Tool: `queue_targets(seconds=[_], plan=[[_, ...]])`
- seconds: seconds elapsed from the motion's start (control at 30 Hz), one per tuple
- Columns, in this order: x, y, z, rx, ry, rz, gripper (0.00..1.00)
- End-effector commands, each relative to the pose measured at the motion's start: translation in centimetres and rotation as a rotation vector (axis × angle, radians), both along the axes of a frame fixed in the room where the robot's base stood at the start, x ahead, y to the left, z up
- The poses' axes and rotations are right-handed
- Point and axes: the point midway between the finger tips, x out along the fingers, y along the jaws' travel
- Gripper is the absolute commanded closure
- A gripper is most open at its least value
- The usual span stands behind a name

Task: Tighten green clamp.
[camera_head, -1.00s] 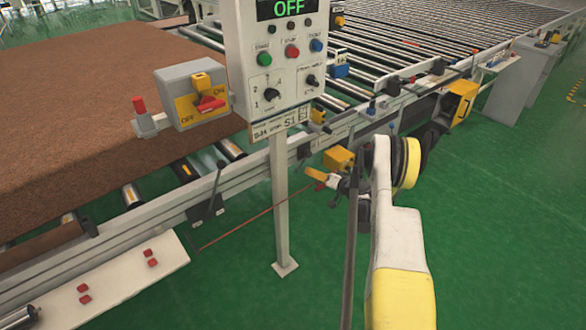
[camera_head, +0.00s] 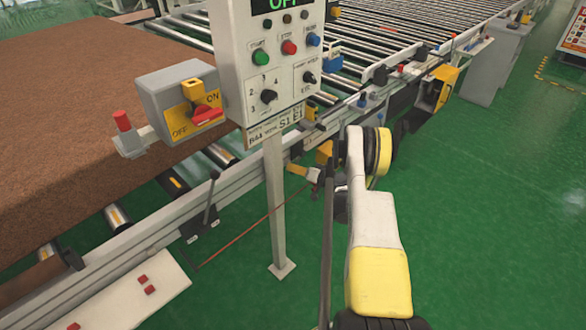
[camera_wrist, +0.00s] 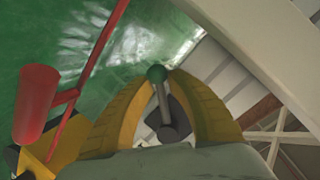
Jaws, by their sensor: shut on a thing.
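The green clamp shows in the wrist view as a round green knob (camera_wrist: 157,73) on the end of a grey lever (camera_wrist: 164,105). The yellow fingers of my gripper (camera_wrist: 158,80) close around it, with the knob between their tips. In the head view my gripper (camera_head: 300,172) is small, beside the conveyor's side rail and just right of the control panel's post. The clamp cannot be made out there.
The control panel (camera_head: 275,60) on its post (camera_head: 276,200) stands close to my arm. A red handle (camera_wrist: 38,90) and thin red rod (camera_wrist: 92,50) lie left of my fingers in the wrist view. A brown mattress (camera_head: 70,90) lies on the conveyor at left. Green floor is clear at right.

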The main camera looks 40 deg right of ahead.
Motion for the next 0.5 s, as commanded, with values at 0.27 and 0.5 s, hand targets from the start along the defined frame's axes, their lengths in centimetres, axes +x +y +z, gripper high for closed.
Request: queue_targets(seconds=[0.27,0.5], plan=[[0.01,0.04,0.03,0.004,0.001,0.001,1.00],[0.00,0.19,0.35,0.072,0.006,0.001,1.00]])
